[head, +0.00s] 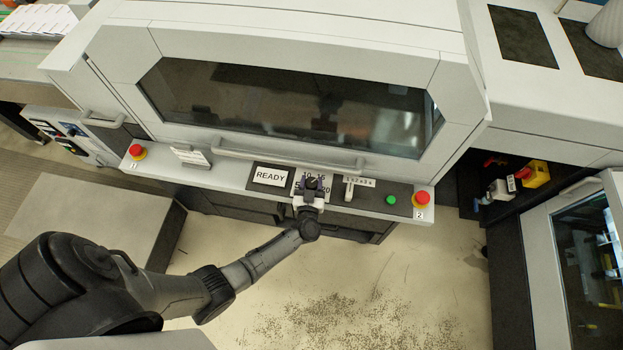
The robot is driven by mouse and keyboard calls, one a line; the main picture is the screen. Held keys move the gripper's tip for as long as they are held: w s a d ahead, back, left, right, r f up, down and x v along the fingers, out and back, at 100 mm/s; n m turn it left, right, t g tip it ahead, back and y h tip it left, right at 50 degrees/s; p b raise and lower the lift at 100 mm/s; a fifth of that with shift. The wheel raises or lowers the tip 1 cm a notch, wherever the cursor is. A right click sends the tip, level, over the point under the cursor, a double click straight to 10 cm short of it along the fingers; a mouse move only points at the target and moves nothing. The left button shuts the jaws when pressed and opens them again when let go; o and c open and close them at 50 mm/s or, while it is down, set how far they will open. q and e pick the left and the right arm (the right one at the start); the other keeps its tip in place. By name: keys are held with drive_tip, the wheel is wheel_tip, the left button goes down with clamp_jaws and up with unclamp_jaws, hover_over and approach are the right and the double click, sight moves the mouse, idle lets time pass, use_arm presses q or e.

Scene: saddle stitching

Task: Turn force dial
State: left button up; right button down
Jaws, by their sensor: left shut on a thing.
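The force dial (312,184) is a small dark knob on the front control panel of the machine, with a printed scale (314,176) of numbers around it. My left gripper (311,190) reaches it from the front and is shut on the dial. The gripper hides much of the dial and the lower part of the scale, so I cannot read its setting. My right gripper does not show.
A READY display (270,177) is left of the dial. A lever (349,190) with a small scale, a green button (391,200) and a red stop button (422,198) are to its right. A long handle (280,160) runs above the panel. Open floor lies in front.

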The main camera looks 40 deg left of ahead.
sight(312, 189)
use_arm(q)
drive_tip(key=shift+n+g+y, duration=1)
drive_tip(key=shift+y, duration=0.2)
drive_tip(key=shift+g, duration=0.3)
drive_tip(key=o, duration=0.9)
drive_tip(key=shift+s+d, duration=0.15)
drive_tip(key=p+v, duration=0.2)
drive_tip(key=v, duration=0.3)
drive_tip(key=shift+s+d, duration=0.2)
drive_tip(key=shift+d, duration=0.05)
drive_tip(key=shift+s+d, duration=0.5)
